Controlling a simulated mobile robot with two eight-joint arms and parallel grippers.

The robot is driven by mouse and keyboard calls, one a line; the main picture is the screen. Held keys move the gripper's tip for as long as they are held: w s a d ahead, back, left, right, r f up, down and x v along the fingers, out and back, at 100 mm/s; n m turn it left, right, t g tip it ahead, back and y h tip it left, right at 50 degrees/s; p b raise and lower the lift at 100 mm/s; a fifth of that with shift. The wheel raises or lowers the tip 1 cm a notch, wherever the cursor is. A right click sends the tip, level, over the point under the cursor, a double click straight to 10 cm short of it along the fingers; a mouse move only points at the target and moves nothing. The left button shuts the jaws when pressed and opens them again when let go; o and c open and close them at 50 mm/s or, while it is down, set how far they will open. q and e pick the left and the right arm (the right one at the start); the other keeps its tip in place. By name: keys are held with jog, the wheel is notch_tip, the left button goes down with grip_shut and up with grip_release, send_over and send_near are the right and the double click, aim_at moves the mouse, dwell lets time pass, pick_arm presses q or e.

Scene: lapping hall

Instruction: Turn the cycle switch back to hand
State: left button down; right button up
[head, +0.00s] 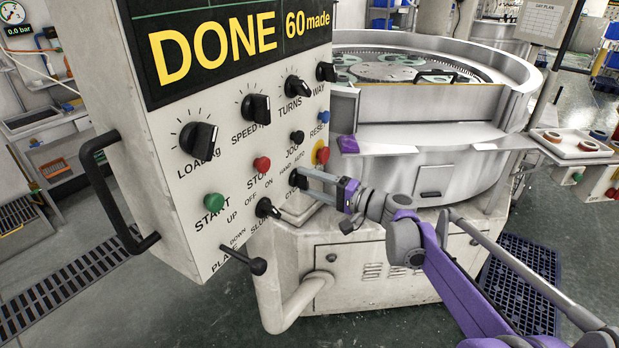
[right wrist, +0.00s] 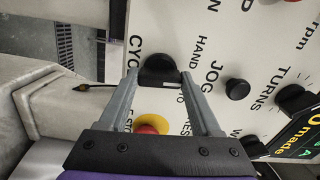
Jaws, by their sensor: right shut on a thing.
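The cycle switch (head: 296,180) is a small black knob on the lower right of the pale control panel, under the words HAND and AUTO. My right gripper (head: 304,179) reaches it from the right and is shut on it. In the right wrist view the knob (right wrist: 158,68) sits between the two fingertips of my right gripper (right wrist: 158,76). The fingers partly hide the knob and the lettering around it, so I cannot tell clearly which word it points to. My left gripper is not in view.
A red and yellow stop button (head: 321,153) is just above my right fingers. A black jog button (head: 297,137) and the slurry knob (head: 267,208) are close by. A black handle (head: 115,190) stands out at the panel's left. The round lapping machine (head: 440,150) stands behind.

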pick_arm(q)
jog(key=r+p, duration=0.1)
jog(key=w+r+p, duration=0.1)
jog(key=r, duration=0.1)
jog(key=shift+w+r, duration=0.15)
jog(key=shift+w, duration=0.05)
pick_arm(e)
jog(key=n, duration=0.4)
jog(key=shift+n, duration=0.3)
jog(key=o, duration=1.4)
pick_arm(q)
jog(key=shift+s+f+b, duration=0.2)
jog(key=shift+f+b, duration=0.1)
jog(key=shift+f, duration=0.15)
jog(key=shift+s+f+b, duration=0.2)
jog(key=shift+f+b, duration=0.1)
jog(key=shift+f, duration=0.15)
pick_arm(e)
jog(key=shift+v, duration=5.4)
